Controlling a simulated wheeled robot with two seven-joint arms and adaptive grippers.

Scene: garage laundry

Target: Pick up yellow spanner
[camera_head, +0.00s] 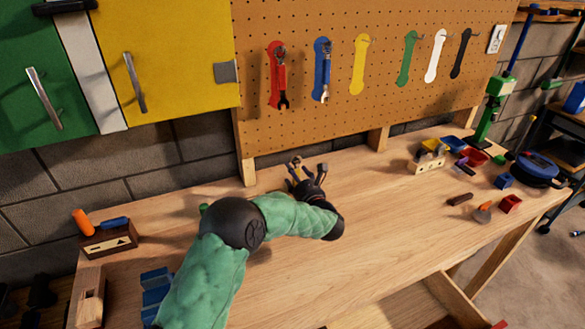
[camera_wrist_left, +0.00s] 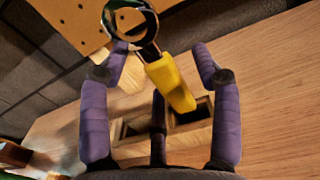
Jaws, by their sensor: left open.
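The yellow spanner shows in the left wrist view, with a yellow handle (camera_wrist_left: 171,83) and a shiny metal ring end toward the top. It leans at a slant, handle end down at the dark openings of a wooden holder (camera_wrist_left: 126,130); I cannot tell whether it is inside one. My left gripper (camera_wrist_left: 160,62) is open, with its purple fingers on both sides of the spanner and apart from it. In the head view my left gripper (camera_head: 306,171) is at the back of the workbench, below the pegboard, and largely hides the spanner. My right gripper is not in view.
The pegboard (camera_head: 330,120) carries a red spanner (camera_head: 280,78), a blue spanner (camera_head: 323,80) and several painted outlines, including a bare yellow one (camera_head: 360,66). The workbench (camera_head: 385,215) is clear in the middle. Bins, tools and a blue pot (camera_head: 537,168) crowd its right end.

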